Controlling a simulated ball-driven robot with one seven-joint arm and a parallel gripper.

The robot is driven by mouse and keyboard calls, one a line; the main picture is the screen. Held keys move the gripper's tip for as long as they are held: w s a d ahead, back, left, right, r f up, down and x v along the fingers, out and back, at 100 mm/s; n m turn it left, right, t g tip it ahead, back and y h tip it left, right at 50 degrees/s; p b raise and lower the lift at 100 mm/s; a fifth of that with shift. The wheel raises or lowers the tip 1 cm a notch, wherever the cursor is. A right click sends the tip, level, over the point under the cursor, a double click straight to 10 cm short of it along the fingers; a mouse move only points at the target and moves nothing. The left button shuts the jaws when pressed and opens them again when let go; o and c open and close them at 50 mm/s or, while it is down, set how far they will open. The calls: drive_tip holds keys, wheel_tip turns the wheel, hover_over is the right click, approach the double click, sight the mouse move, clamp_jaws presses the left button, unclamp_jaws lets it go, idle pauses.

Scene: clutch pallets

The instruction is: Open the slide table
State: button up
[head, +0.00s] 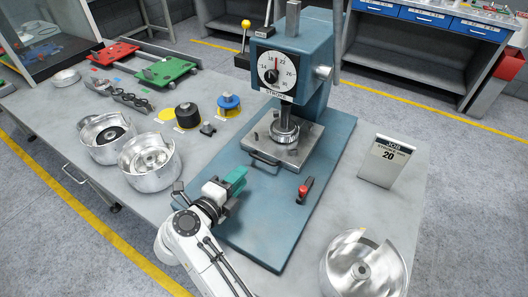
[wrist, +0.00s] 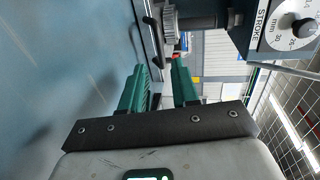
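The slide table is a grey metal plate (head: 296,153) under the press ram, on the blue press base (head: 240,212). Its dark bar handle (head: 264,159) is on the near left edge. My gripper (head: 240,174) has teal fingers and is just below and left of the handle, apart from it in the head view. In the wrist view the two green fingers (wrist: 162,75) stand apart with nothing between them. The press ram (wrist: 169,20) shows beyond them.
The press (head: 300,60) with its stroke dial rises behind the plate. A sign (head: 385,162) and a cut-away metal housing (head: 362,268) are at right. Metal drums (head: 150,165) and small parts fill the left.

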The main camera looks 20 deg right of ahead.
sight(260, 158)
drive_tip(key=p+x, duration=0.1)
drive_tip(key=x, duration=0.9)
drive_tip(key=shift+w+d+f, duration=0.15)
drive_tip(key=shift+d, duration=0.15)
drive_tip(key=shift+c, duration=0.3)
clamp_jaws()
